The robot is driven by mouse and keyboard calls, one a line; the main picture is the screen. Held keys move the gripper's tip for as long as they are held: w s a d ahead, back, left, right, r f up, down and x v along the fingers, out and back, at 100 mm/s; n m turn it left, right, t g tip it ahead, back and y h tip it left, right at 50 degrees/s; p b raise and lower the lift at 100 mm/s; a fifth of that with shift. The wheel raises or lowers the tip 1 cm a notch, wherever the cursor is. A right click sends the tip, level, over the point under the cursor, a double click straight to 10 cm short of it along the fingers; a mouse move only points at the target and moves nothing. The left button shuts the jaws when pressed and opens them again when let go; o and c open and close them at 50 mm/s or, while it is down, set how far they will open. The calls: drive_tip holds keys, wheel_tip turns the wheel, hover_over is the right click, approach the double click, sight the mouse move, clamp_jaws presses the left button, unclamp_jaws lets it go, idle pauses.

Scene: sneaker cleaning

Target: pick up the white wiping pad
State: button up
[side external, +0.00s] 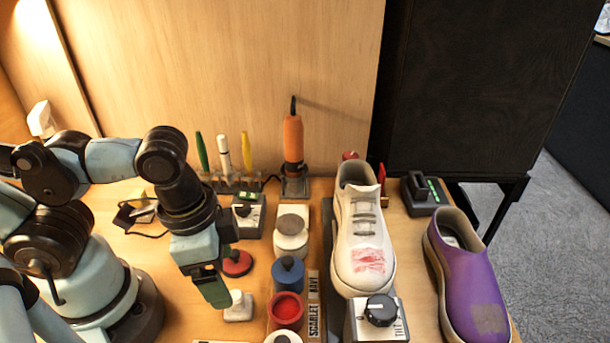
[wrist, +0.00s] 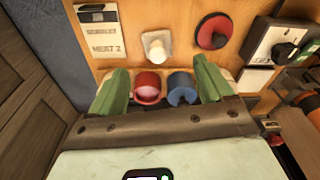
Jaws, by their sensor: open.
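The white wiping pad (side external: 238,307) is a small white block with a rounded knob on top. It rests on the wooden table, right beside my gripper's tips in the side view. In the wrist view, the white pad (wrist: 156,46) lies beyond my fingertips, roughly midway between them sideways. My gripper (side external: 214,291) points down with green fingers. In the wrist view, my gripper (wrist: 160,72) is open, with its fingers wide apart and nothing held. I cannot tell the exact height of the fingertips above the table.
A red round pad (side external: 236,263) sits behind the white one. Blue (side external: 288,273) and red (side external: 287,309) pots stand in a row to the right. A white sneaker (side external: 361,232) with a red stain stands farther right, beside a purple shoe (side external: 473,285). An orange tool (side external: 293,144) stands upright behind.

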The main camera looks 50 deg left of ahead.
sight(235, 295)
drive_tip(key=shift+w+f, duration=0.1)
drive_tip(key=shift+f, duration=1)
drive_tip(key=shift+w+d+f, duration=0.15)
drive_tip(key=shift+d+f, duration=0.1)
drive_tip(key=shift+f, duration=0.65)
drive_tip(key=shift+w+d+f, duration=0.15)
drive_tip(key=shift+d+f, duration=0.1)
drive_tip(key=shift+f, duration=1.4)
drive_tip(key=c, duration=1.1)
